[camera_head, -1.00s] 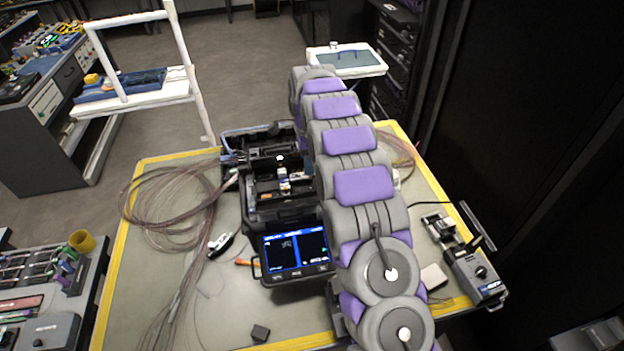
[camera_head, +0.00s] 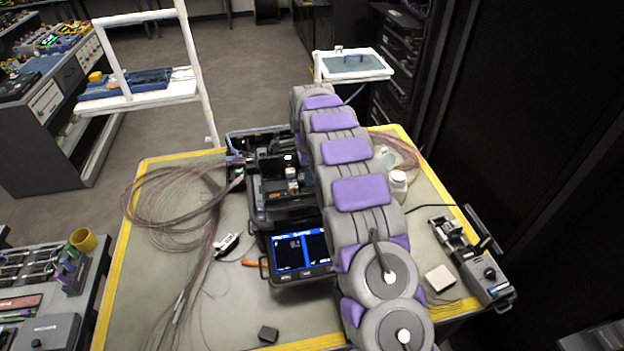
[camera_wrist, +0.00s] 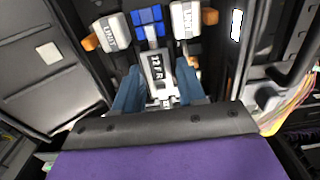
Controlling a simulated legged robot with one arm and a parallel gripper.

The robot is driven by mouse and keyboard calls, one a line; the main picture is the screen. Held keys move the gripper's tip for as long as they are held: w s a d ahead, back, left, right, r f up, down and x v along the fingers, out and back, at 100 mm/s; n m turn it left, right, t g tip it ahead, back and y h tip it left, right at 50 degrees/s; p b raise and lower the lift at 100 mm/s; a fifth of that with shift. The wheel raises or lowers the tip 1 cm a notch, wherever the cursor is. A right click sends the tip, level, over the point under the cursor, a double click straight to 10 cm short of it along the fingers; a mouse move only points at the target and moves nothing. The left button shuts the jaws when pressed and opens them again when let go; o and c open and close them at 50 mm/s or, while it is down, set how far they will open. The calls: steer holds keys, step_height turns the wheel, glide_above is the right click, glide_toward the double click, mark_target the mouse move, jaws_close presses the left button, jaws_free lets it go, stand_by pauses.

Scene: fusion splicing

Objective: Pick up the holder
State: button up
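The holder (camera_wrist: 157,72), a light grey piece with dark lettering, is in the wrist view, close in front of my gripper. My gripper (camera_wrist: 160,78) has two blue fingers, one on each side of the holder. The fingers look apart, with narrow gaps beside the holder, so it seems open around it and not clamped. Above the holder is a blue block (camera_wrist: 148,18) between two white pieces with orange ends. In the head view my arm hides the gripper, and I cannot make out the holder there for certain.
The black splicer case (camera_head: 258,205) with its lit screen (camera_head: 300,251) stands on the yellow-edged table (camera_head: 130,315). Loose fibre coils (camera_head: 165,205) lie left. A white bottle (camera_head: 397,185) and a grey device (camera_head: 487,275) are right of my arm. The table's front left is mostly clear.

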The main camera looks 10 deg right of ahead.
steer(key=shift+s+a+f, duration=0.1)
steer(key=shift+s+a, duration=0.05)
steer(key=shift+a, duration=0.85)
steer(key=shift+c, duration=2.6)
steer(key=shift+r, duration=0.2)
